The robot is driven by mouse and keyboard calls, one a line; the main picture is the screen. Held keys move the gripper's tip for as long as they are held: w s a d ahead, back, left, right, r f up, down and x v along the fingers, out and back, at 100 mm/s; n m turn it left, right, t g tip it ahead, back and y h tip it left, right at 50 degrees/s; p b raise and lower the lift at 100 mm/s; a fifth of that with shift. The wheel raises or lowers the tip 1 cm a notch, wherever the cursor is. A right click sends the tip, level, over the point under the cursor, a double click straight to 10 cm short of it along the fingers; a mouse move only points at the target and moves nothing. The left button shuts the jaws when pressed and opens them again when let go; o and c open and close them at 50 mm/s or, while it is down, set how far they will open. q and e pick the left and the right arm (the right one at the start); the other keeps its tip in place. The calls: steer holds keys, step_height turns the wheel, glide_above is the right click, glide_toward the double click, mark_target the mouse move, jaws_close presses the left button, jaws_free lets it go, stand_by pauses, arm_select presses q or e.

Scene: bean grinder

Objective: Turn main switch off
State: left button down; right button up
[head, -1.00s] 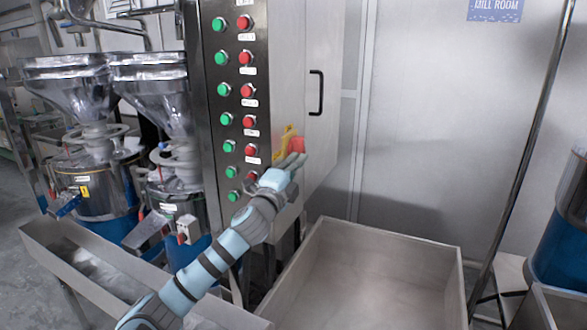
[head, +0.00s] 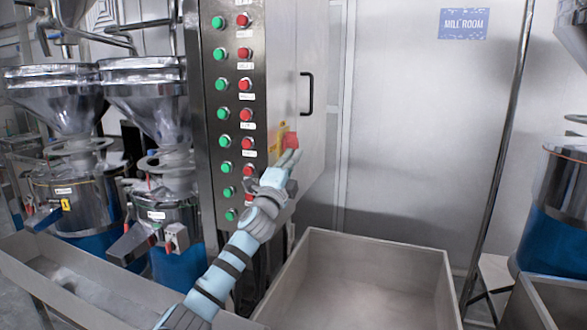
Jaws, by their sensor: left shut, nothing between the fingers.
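The main switch (head: 289,141) is a red knob on a yellow plate (head: 276,150), on the side of the steel control cabinet (head: 288,55). My left gripper (head: 290,160) is shut and empty, its fingertips just below the red knob. They overlap the knob's lower edge in the picture; I cannot tell whether they touch it. The knob's exact turn position is too small to read. My right gripper is not in view.
The cabinet front has columns of green (head: 223,113) and red buttons (head: 245,84). An empty steel bin (head: 410,250) stands below right. Grinders with steel hoppers (head: 55,95) stand at left.

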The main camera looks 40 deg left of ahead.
arm_select(q)
steer(key=shift+w+a, duration=0.15)
steer(key=shift+a+f, duration=0.15)
stand_by(1.8)
